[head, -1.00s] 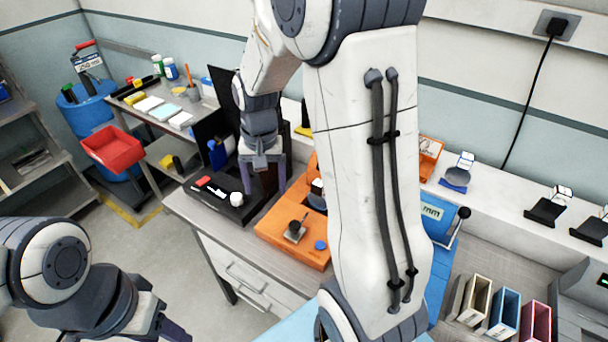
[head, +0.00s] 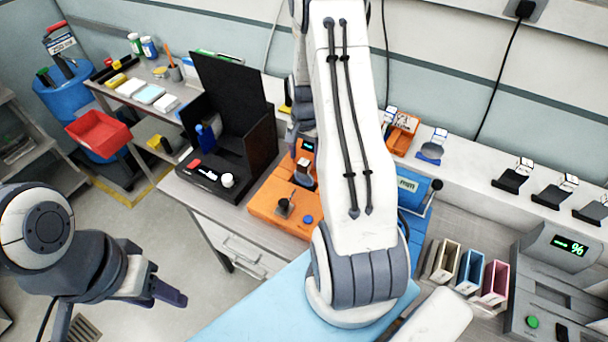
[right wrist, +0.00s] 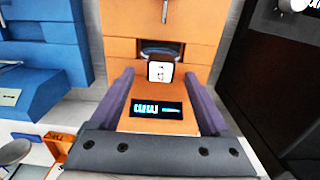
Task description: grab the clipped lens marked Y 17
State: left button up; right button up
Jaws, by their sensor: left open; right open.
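In the right wrist view a small white tag (right wrist: 160,72) with dark marks, too small to read, stands in a dark clip at a round recess in the orange device (right wrist: 122,50). My right gripper (right wrist: 157,76) is open, its two purple fingers apart on either side of the tag's line, with nothing held. A clipped piece (head: 303,168) shows at the orange device there. Other tagged pieces stand on the back ledge, on a blue stand (head: 431,151) and black stands (head: 510,180). My left gripper (head: 168,290) is open and empty over the floor.
A tall black panelled station (head: 235,100) stands left of the orange device. A blue device (head: 412,190) is to its right, then coloured slots (head: 470,272) and a grey unit with a % display (head: 570,245). A red bin (head: 98,133) is far left.

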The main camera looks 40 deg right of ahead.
aim_at(304, 162)
jog(key=shift+a+f+p, duration=0.15)
jog(key=shift+f+p, duration=0.35)
jog(key=shift+f, duration=1.2)
grip_shut()
jog(key=shift+r, duration=0.1)
